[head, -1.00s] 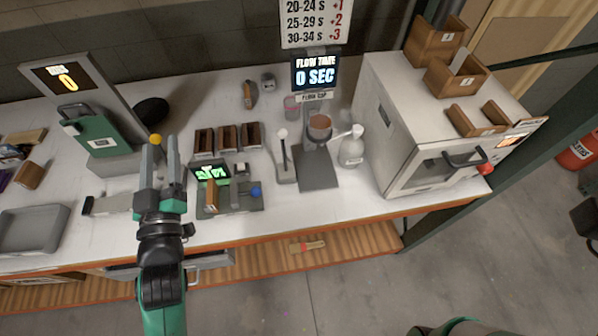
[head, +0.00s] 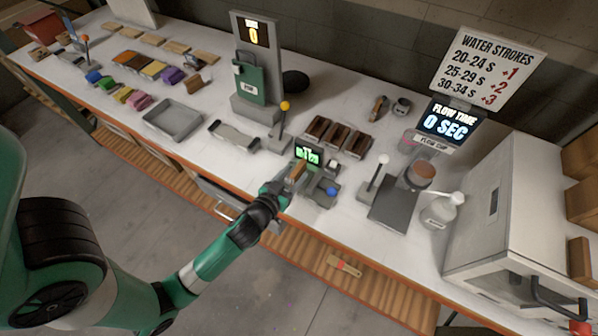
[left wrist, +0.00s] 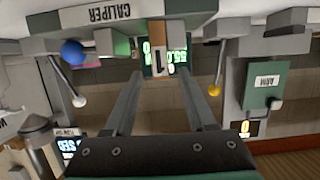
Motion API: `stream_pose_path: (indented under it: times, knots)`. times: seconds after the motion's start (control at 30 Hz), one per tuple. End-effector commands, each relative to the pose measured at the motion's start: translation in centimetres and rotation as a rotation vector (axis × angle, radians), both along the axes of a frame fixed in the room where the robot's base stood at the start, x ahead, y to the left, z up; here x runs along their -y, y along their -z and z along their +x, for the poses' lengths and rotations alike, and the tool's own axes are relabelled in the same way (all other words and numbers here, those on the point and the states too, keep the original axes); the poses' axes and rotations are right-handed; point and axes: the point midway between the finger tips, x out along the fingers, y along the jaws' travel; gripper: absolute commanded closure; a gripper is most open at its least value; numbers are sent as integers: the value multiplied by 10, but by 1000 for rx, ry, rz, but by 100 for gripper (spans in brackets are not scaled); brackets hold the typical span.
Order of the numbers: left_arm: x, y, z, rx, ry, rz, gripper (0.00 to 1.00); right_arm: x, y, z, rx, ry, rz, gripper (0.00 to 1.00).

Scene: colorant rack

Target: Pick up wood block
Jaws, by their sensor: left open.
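The wood block (head: 297,171) is a small upright brown block in the caliper station (head: 324,194), beside its green-lit display (head: 308,153). My left gripper (head: 287,184) is at the front of the caliper, close to the block. In the left wrist view its fingers (left wrist: 157,80) are spread, with the block between or just beyond the tips. I cannot tell whether they touch it. The block's lower part is partly hidden in the head view. My right gripper is not in view.
A yellow-knobbed lever (head: 281,124) stands left of the caliper and a white-knobbed lever (head: 375,172) right of it. Dark-filled wooden boxes (head: 337,138) sit behind. A grey tray (head: 172,118) is farther left. The table's front edge runs under my arm.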

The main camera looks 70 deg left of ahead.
Motion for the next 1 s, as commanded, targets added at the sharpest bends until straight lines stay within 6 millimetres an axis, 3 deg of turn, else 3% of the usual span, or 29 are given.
stream_pose_path:
  times: [0.27,0.57,0.8,0.83,1.0]
  knots:
    - [-10,5,13,1,0,1,44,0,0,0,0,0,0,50]
    - [-40,16,45,2,0,1,44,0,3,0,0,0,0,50]
    - [-41,17,48,1,1,0,44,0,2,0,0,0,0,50]
    - [-41,17,48,1,1,0,46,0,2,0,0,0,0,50]
    - [-41,17,48,1,1,0,76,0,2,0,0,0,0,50]
